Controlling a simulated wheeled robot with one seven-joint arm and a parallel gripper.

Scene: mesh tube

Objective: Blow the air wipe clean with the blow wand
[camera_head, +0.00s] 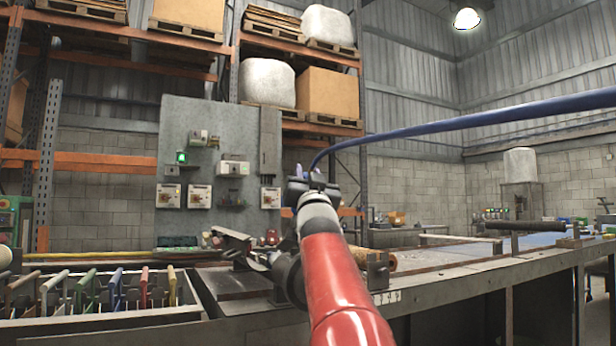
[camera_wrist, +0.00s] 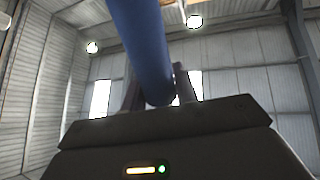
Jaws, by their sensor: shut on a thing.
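My gripper (camera_head: 314,178) is raised above the bench at the end of my red arm. A blue hose (camera_head: 450,122) runs from it up to the right edge. In the wrist view the hose (camera_wrist: 143,45) comes down between the two fingers of my gripper (camera_wrist: 158,92), which are shut on the blow wand at the hose's end. The wand's body and nozzle are mostly hidden by the gripper and the hose. I cannot make out the air wipe for certain; my arm covers part of the machinery on the bench.
The long bench (camera_head: 440,277) runs to the right, with a roller (camera_head: 381,262) beside my arm. A bin of coloured-handled tools (camera_head: 110,290) stands at the left. A grey panel with switches (camera_head: 210,140) and pallet racking stand behind.

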